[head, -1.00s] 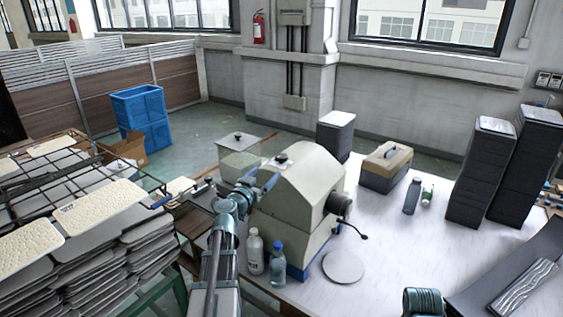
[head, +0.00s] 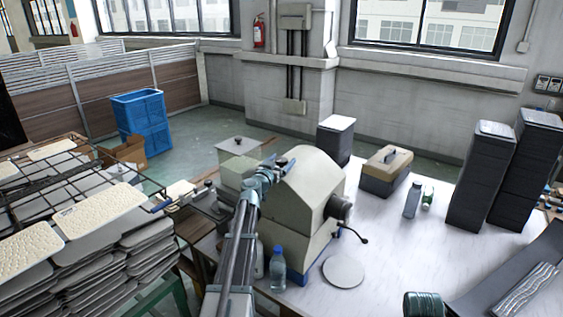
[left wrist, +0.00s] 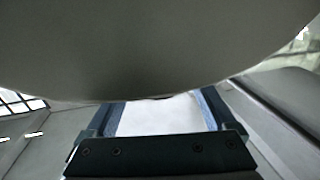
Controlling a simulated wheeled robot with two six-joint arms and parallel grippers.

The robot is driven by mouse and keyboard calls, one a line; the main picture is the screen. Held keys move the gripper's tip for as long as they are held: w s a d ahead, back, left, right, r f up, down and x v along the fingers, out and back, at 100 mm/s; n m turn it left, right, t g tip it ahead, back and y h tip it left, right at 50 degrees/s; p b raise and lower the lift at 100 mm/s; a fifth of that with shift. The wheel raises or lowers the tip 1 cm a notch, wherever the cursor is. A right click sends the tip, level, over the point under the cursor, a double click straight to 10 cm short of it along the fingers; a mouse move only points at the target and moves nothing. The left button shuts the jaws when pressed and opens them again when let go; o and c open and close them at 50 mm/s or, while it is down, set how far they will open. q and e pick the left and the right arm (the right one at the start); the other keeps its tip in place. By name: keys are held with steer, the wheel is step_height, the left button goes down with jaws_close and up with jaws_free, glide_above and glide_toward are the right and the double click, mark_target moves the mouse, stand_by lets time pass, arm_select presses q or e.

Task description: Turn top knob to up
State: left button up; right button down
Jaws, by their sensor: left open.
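The beige machine (head: 312,185) with a rounded top stands on the white table. A dark side knob (head: 340,207) with a lever sticks out on its right. My left gripper (head: 278,163) is at the upper left of the machine's top, its fingers over the place of the top knob, which I cannot make out now. In the left wrist view my left gripper (left wrist: 157,112) has its two blue fingers apart, with a white surface seen between them. A large grey rounded shape fills the top of that view; I cannot tell what it is. My right gripper is not in view.
A clear blue bottle (head: 277,270) stands in front of the machine, close to my left arm. A round plate (head: 343,271) lies to its right. A toolbox (head: 386,169) and dark stacks (head: 482,175) stand farther right.

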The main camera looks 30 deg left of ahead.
arm_select(q)
steer(key=c, duration=1.4)
steer(key=shift+o, duration=0.2)
steer(key=shift+a+m+h, duration=0.1)
steer(key=shift+m+h, duration=0.2)
steer(key=shift+h, duration=0.1)
steer(key=m+h, duration=0.3)
steer(key=h, duration=0.2)
steer(key=shift+w+a, duration=0.1)
steer(key=shift+w, duration=0.05)
steer(key=shift+m+g+h, duration=0.7)
steer(key=shift+m+h, duration=0.3)
steer(key=shift+h, duration=0.4)
steer(key=shift+m+g+h, duration=0.7)
steer(key=shift+m+h, duration=0.3)
steer(key=shift+h, duration=0.4)
steer(key=o, duration=1.4)
steer(key=shift+d, duration=0.2)
steer(key=shift+c, duration=0.2)
